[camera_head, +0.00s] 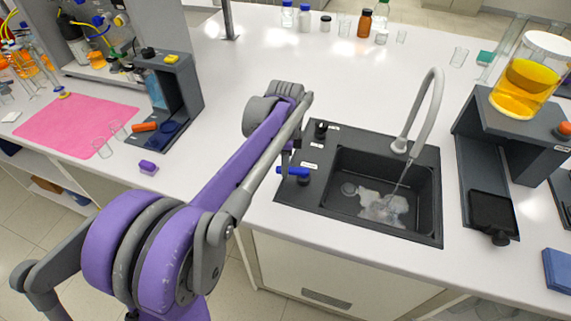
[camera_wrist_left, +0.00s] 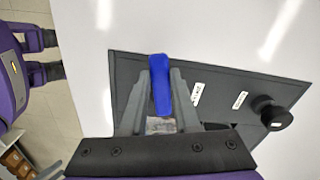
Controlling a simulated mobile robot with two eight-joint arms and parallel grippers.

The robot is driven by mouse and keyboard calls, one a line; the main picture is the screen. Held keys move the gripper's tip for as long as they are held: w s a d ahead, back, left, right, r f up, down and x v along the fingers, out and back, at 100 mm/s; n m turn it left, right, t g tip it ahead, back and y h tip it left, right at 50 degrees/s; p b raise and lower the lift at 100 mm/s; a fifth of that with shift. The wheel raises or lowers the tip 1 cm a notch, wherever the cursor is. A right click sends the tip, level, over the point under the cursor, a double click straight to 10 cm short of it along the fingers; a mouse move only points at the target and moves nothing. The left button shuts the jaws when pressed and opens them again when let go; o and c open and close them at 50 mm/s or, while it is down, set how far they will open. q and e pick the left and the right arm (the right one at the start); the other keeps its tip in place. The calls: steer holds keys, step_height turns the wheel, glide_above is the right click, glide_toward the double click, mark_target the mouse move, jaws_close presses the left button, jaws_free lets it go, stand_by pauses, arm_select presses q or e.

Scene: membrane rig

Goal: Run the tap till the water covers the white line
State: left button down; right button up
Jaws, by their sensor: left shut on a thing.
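The grey tap (camera_head: 430,108) arches over the black sink (camera_head: 345,152), and a stream of water falls from its spout. Pale, rippled water (camera_head: 380,205) shows on part of the basin floor; dark floor shows around it. I cannot make out a white line on the basin wall. A blue lever handle (camera_head: 299,171) sits on the sink's left deck. My left gripper (camera_head: 288,165) is shut on this handle, largely hidden by its own arm in the head view. In the left wrist view the blue handle (camera_wrist_left: 160,85) lies between the two grey fingers. My right gripper is not in view.
A black knob (camera_head: 321,128) stands behind the handle on the sink deck. A dark stand (camera_head: 480,125) with a jar of yellow liquid (camera_head: 528,78) is right of the sink. A pink mat (camera_head: 70,128) and another dark stand (camera_head: 185,90) are at left.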

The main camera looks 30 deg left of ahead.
arm_select(q)
steer(key=c, duration=0.6)
jaws_free()
steer(key=shift+c, duration=0.2)
steer(key=shift+r, duration=0.1)
step_height(320, 180, up, 11)
steer(key=shift+p, duration=0.4)
steer(key=shift+f, duration=0.2)
